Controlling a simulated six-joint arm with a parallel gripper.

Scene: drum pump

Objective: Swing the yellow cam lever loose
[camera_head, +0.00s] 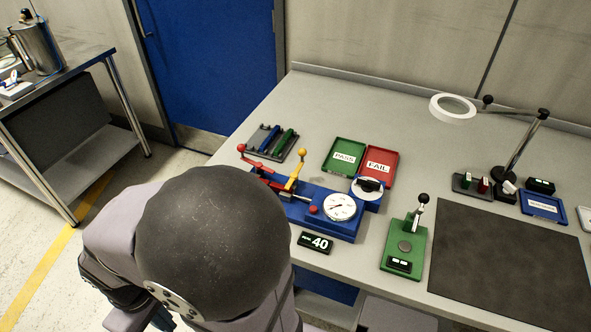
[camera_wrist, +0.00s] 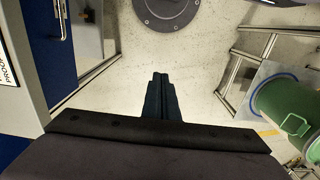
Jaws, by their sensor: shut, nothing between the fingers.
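The yellow cam lever (camera_head: 293,178) stands upright, slightly tilted, on the blue fixture (camera_head: 324,226), with a yellow ball at its top. A red-knobbed lever (camera_head: 253,161) leans to its left on the same fixture. A round white gauge (camera_head: 340,207) and a red button sit to its right. My gripper (camera_wrist: 160,76) shows in the wrist view, its fingers together and empty, above bare floor and away from the fixture. In the head view my own arm fills the lower left and hides the fixture's lower left part; the fingers cannot be made out there.
Green PASS (camera_head: 344,154) and red FAIL (camera_head: 378,165) trays lie behind the fixture. A display reading 40 (camera_head: 315,243) and a green lever stand (camera_head: 403,246) are in front and right. A dark mat (camera_head: 510,262) covers the right. The wrist view shows a green cylinder (camera_wrist: 290,110).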

